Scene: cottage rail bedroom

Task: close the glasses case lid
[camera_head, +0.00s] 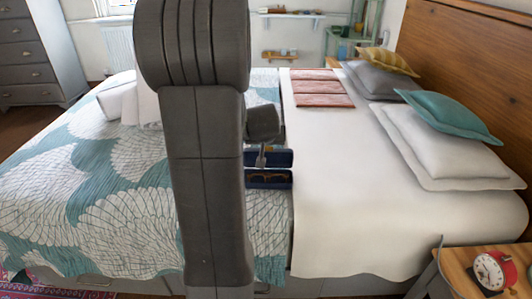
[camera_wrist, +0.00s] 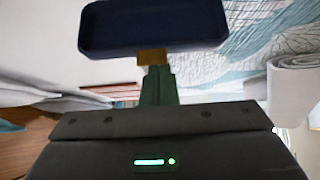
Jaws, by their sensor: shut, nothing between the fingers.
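The dark blue glasses case stands open on the bed in the head view, partly hidden behind my arm. Its lid (camera_head: 283,157) is raised at the back, and its base (camera_head: 285,184) lies in front. Glasses with amber frames (camera_head: 268,178) lie in the base. My gripper (camera_head: 261,162) is shut and empty, pointing down at the case, in front of the lid. In the wrist view my shut fingers (camera_wrist: 154,60) end in a tan tip close to the edge of a navy shell (camera_wrist: 152,28) of the case. I cannot tell whether they touch.
The bed has a teal and white patterned quilt (camera_head: 75,185) on the left and a plain white cover (camera_head: 380,230) on the right. Pillows (camera_head: 445,140) lie by the wooden headboard (camera_head: 470,60). A nightstand (camera_head: 455,262) with a red alarm clock (camera_head: 492,271) stands at the lower right.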

